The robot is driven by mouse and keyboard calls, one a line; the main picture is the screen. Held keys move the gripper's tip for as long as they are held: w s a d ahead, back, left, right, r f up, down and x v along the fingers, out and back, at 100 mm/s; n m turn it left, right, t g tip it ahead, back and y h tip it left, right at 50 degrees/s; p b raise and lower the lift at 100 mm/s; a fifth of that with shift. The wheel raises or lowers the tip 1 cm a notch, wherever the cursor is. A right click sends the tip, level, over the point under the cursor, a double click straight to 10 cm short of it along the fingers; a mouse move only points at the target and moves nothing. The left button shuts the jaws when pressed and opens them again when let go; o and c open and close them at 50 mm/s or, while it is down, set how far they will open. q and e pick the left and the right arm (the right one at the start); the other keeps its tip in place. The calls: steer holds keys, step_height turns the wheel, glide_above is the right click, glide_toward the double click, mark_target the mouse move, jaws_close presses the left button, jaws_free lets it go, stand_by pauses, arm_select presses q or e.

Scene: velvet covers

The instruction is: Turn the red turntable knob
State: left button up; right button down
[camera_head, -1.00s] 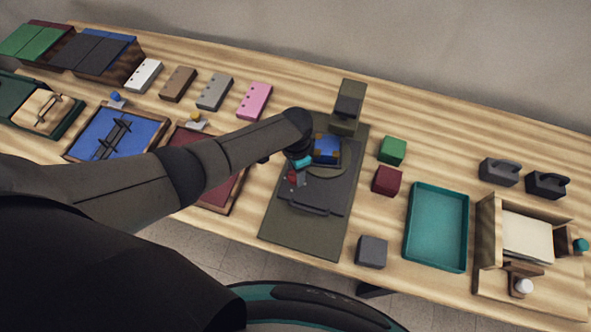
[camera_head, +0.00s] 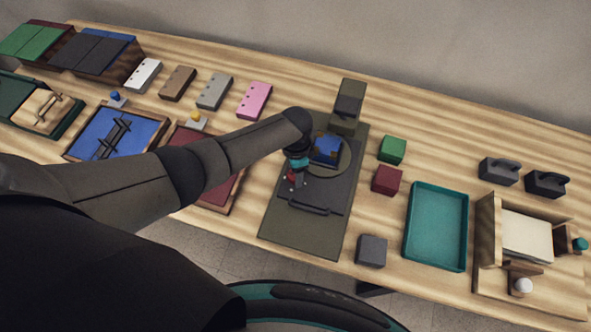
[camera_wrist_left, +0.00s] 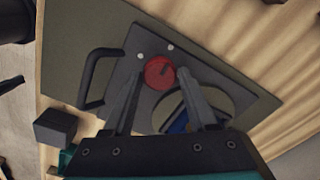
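The red knob (camera_wrist_left: 159,72) sits on a dark plate of the turntable unit (camera_head: 285,228), near its black handle. In the wrist view my left gripper (camera_wrist_left: 160,76) has its two fingers apart, one on each side of the knob; narrow gaps seem to show, and contact is not clear. In the head view the left gripper (camera_head: 294,181) points down at the knob (camera_head: 291,178), which it partly hides. A blue block (camera_head: 326,149) sits on the round disc (camera_head: 344,165) behind the knob. My right gripper is not in view.
A green block (camera_head: 392,150), a dark red block (camera_head: 387,180) and a grey block (camera_head: 371,251) stand right of the unit. A teal tray (camera_head: 437,269) lies further right. A dark red panel (camera_head: 215,195) lies left, under my arm.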

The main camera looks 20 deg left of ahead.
arm_select(q)
steer(key=o, duration=0.3)
steer(key=shift+o, duration=0.2)
steer(key=shift+r, duration=0.5)
step_height(320, 180, up, 14)
steer(key=p, duration=0.3)
steer(key=shift+r, duration=0.15)
